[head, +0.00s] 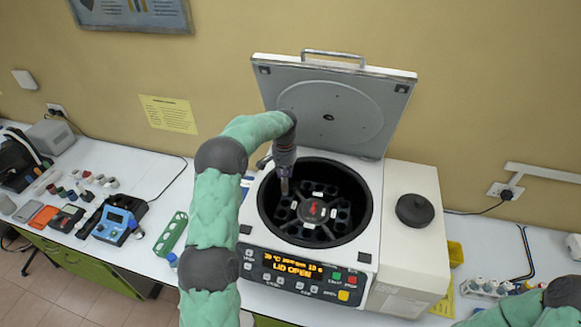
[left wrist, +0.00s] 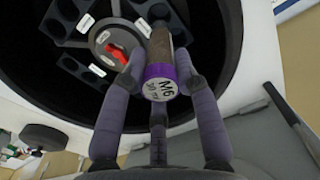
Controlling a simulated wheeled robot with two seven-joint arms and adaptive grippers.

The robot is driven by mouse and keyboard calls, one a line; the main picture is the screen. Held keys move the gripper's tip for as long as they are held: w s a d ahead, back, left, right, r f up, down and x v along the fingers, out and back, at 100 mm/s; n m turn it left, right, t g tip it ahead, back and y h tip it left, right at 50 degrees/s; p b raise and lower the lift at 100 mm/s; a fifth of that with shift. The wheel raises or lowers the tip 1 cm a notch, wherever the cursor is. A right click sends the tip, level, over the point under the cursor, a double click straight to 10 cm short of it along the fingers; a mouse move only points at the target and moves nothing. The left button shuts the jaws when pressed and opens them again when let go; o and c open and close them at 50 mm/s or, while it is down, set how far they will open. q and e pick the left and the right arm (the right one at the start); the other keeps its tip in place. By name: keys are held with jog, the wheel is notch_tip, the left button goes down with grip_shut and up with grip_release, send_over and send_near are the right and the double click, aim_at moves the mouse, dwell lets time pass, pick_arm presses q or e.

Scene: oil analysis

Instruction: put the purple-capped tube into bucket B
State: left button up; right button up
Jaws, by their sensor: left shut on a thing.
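The purple-capped tube (left wrist: 160,84) is held between the fingers of my left gripper (left wrist: 158,72); its cap faces the wrist camera and reads "M6" with smaller text. In the head view my left gripper (head: 284,172) points down over the left part of the open centrifuge bowl, and the tube (head: 284,188) shows only as a small piece below it. The centrifuge rotor (head: 312,210) holds several dark buckets with small white labels, too small to read, so I cannot tell which is bucket B. The tube appears above the rotor. My right gripper is out of view.
The centrifuge lid (head: 335,105) stands open behind the bowl; the display (head: 292,266) reads "LID OPEN". A green rack (head: 171,234) and a blue device (head: 117,224) lie left on the bench. A white rack (head: 487,288) with tubes stands at right, near my right arm.

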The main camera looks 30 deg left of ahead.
aim_at(285, 194)
pick_arm(q)
jog(key=shift+w+f+b, duration=0.1)
jog(key=shift+f+b, duration=0.5)
jog(key=shift+f, duration=0.7)
jog(key=shift+f+b, duration=1.2)
jog(key=shift+f, duration=1.95)
jog(key=shift+f+b, duration=0.8)
jog(key=shift+f, duration=0.4)
jog(key=o, duration=1.1)
jog(key=shift+o, duration=0.2)
jog(key=shift+r, duration=0.1)
